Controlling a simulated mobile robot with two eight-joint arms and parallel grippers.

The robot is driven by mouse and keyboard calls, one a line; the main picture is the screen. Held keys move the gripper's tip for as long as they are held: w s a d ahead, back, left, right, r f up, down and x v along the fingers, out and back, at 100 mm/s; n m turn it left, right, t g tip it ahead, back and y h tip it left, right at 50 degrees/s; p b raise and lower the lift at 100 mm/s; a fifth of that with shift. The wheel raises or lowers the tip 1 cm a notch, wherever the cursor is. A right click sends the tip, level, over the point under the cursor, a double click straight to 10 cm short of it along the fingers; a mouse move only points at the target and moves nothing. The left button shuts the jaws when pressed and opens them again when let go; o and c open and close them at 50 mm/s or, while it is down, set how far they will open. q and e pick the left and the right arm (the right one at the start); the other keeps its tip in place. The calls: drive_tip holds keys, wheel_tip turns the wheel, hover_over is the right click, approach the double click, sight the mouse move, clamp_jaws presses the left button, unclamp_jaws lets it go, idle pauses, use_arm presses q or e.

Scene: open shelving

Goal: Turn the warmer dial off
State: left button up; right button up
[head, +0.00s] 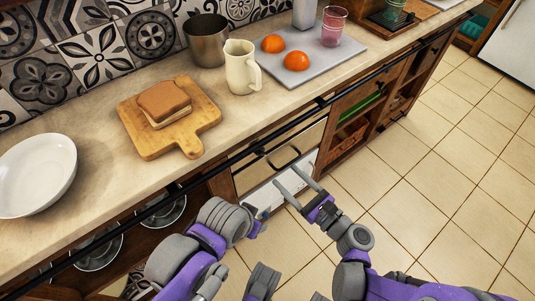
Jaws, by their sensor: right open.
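The warmer (281,150) is a metal-fronted drawer unit with a dark bar handle, set under the counter. A white panel (262,196) runs below its drawer front. The dial is too small and too covered by my grippers for me to make out its setting. My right gripper (287,176) is open and empty, its two long grey fingers pointing at the panel, just below the handle. I cannot tell whether they touch it. My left gripper (261,214) is left of and below the right one, near the panel's lower edge. Its fingers are mostly hidden.
A dark rail (165,204) runs along the counter front. On the counter stand a white plate (35,175), a cutting board (189,141) with a sandwich, a cream jug (239,70), a metal pot (206,45) and a tray (320,64) with oranges. The tiled floor is clear at right.

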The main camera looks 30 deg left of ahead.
sight(264, 154)
drive_tip(key=x, duration=1)
drive_tip(key=shift+r+b, duration=0.1)
drive_tip(key=shift+b, duration=0.25)
clamp_jaws()
